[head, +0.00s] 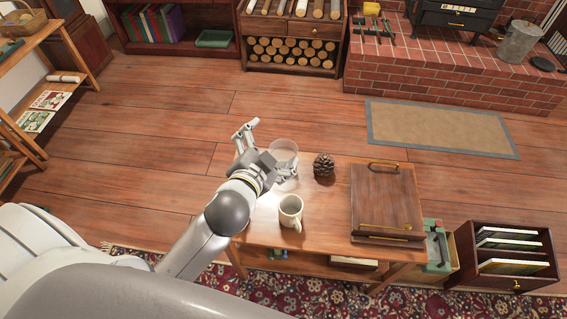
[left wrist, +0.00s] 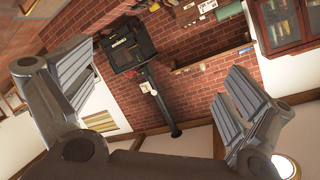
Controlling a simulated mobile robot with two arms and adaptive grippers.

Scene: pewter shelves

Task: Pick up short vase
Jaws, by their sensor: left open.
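A short, clear glass vase (head: 285,153) stands near the far left edge of a small wooden table (head: 262,232). My left gripper (head: 268,151) is open beside it in the head view. One finger sticks out past the table's left edge and the other is by the near side of the glass. I cannot tell if it touches the vase. In the left wrist view the open fingers (left wrist: 160,92) are spread wide, with nothing visible between them but the distant room. The vase does not show there. My right gripper is not in view.
A white mug (head: 291,210) stands close in front of the gripper. A pine cone (head: 323,164) is right of the vase, and a wooden box (head: 385,200) fills the table's right side. Open floor lies beyond; a small drawer unit (head: 508,255) stands at right.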

